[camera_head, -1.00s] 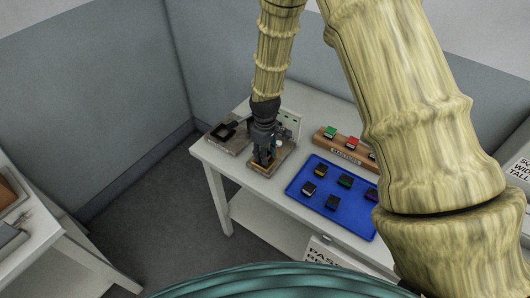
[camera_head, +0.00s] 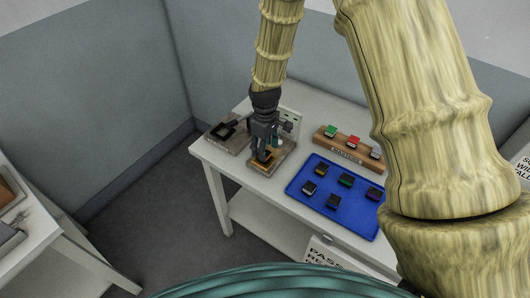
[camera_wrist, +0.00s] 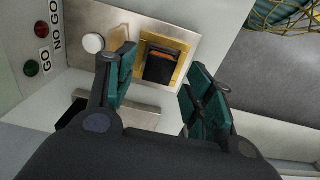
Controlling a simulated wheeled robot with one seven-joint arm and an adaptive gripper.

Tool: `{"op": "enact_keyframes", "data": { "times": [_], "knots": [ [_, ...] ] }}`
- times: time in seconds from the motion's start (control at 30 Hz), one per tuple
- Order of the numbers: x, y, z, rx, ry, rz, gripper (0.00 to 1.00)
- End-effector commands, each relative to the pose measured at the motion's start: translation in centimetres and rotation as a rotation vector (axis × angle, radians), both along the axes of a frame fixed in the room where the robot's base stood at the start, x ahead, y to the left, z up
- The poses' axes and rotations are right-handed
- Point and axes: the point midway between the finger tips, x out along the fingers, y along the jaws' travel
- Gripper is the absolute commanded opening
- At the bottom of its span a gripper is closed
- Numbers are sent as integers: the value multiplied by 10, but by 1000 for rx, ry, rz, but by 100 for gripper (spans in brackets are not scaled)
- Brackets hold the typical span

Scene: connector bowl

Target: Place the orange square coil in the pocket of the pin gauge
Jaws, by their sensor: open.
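The pin gauge (camera_head: 286,157) is a metal fixture with a yellow-edged pocket, near the left end of the white table. The wrist view shows its pocket frame (camera_wrist: 182,73). The orange square coil (camera_wrist: 162,66), a dark block with an orange band, sits inside that frame; how deep it is seated I cannot tell. My gripper (camera_wrist: 160,75) is open, with its teal-padded fingers apart on either side of the pocket and clear of the coil. In the head view my gripper (camera_head: 262,156) is just over the gauge and hides part of the pocket.
A blue tray (camera_head: 308,205) with several dark, colour-topped blocks lies to the right. Behind it is a wooden rack (camera_head: 341,148) with coloured blocks. Another fixture (camera_head: 222,136) stands left of the gauge. A GO / NO GO panel (camera_wrist: 30,45) rises beside the gauge.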

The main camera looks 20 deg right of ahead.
Motion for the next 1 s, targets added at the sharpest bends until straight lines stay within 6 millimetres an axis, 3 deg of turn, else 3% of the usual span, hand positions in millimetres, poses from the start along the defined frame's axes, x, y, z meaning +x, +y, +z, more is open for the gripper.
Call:
{"op": "enact_keyframes", "data": {
  "times": [0.6, 1.0],
  "knots": [
    [1, 0, 72, 2, -4, 0, 53],
    [0, 0, 92, 0, 0, 0, 53]
  ]
}}
